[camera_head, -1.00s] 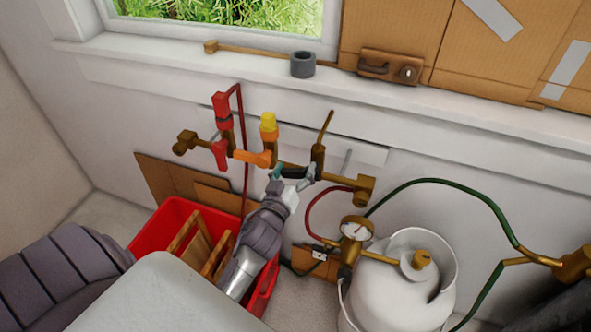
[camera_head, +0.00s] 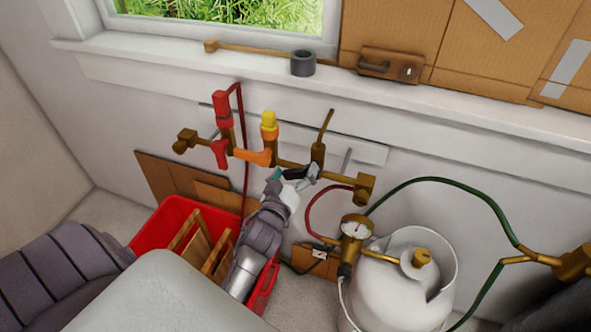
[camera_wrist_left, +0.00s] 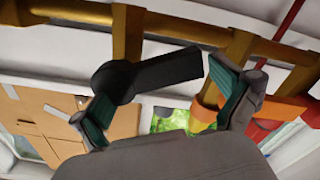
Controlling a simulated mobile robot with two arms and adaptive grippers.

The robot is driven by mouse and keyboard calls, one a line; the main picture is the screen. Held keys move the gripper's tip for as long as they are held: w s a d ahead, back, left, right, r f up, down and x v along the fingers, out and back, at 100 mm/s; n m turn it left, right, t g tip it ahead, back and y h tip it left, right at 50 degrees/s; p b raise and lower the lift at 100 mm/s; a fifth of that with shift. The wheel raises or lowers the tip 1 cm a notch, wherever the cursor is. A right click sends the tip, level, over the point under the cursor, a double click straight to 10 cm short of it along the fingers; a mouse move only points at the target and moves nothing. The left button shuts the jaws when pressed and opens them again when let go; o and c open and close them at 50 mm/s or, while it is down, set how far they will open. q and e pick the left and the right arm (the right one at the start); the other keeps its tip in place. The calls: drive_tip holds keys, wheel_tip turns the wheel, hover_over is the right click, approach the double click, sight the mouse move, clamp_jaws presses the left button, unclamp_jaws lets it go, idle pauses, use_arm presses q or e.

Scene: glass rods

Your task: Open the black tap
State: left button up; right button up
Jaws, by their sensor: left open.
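The black tap (camera_head: 294,173) is on the brass pipe on the wall, to the right of the orange tap (camera_head: 252,157). Its lever lies roughly along the pipe. In the left wrist view the black tap (camera_wrist_left: 165,69) shows as a dark lever with a rounded hub at its left end. My left gripper (camera_head: 291,178) is open just in front of it. In the left wrist view the gripper's green-padded fingers (camera_wrist_left: 163,108) stand apart, one near the hub and one beyond the lever's free end. I cannot tell whether either finger touches it. My right gripper is not in view.
A red tap (camera_head: 220,152) is further left on the pipe. A red crate (camera_head: 150,232) with wooden pieces stands below my left arm. A white gas cylinder (camera_head: 395,295) with a gauge (camera_head: 355,230) and green hose (camera_head: 480,205) is at right.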

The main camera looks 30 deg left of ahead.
use_arm(q)
drive_tip(key=v, duration=0.7)
drive_tip(key=shift+s, duration=0.25)
drive_tip(key=shift+d, duration=0.1)
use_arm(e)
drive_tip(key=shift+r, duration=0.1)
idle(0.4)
